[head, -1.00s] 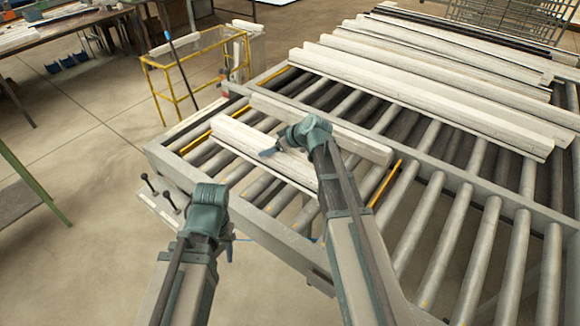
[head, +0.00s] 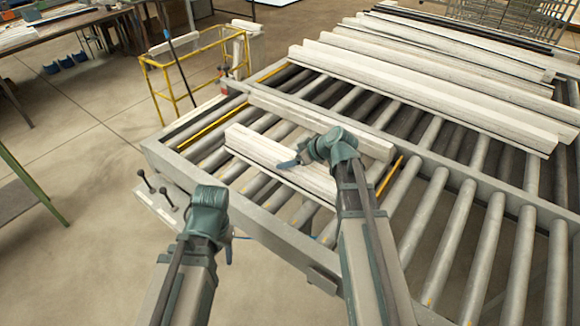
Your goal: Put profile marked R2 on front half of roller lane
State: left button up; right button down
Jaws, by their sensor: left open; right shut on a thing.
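A short white profile (head: 257,149) lies along the near roller lane (head: 203,152), between its yellow strips; any marking on it is too small to read. My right gripper (head: 289,163) is at the profile's top, right of its middle, and is shut on it. The wrist hides part of the profile. I cannot tell whether the profile rests on the rollers or is just above them. My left gripper (head: 229,250) is open and empty, off the lane's near side, its fingers mostly hidden by the wrist.
Another white profile (head: 318,124) lies behind, along the lane's back rail. Several long profiles (head: 420,88) lie on the rollers further back. A yellow frame (head: 150,90) stands on the floor beyond.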

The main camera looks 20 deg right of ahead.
aim_at(314, 170)
jog(key=shift+w+f, duration=0.1)
jog(key=shift+f, duration=0.6)
pick_arm(q)
jog(key=shift+f, duration=0.6)
pick_arm(e)
jog(key=shift+r, duration=0.1)
grip_release()
jog(key=shift+r, duration=0.2)
jog(key=p+v, duration=0.7)
jog(key=v, duration=0.3)
jog(key=shift+s+r, duration=0.15)
jog(key=shift+s, duration=0.05)
pick_arm(q)
notch_tip(314, 170, up, 8)
jog(key=shift+r+p, duration=0.15)
jog(key=shift+p, duration=0.3)
pick_arm(e)
jog(key=shift+s+d+r, duration=0.35)
jog(key=shift+s+d, duration=0.1)
